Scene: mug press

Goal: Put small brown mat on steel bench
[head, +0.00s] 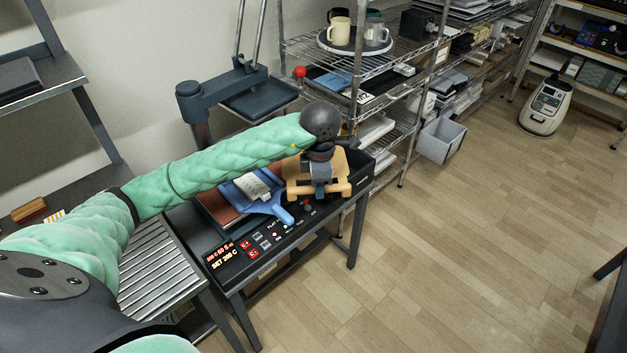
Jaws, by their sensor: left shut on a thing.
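My left gripper (319,190) is at the end of the green padded arm, over the right part of the dark press. The steel bench (158,272), with a slatted metal top, stands at the lower left, left of the press and partly hidden by my arm. Its visible slats are bare. My right gripper is out of view.
The press's panel (248,247) has red displays and buttons. A blue-handled tool (266,207) lies beside a reddish-brown sheet (226,213). The press's raised arm (222,92) stands behind. Wire shelving (370,67) holds mugs. Floor at right is open.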

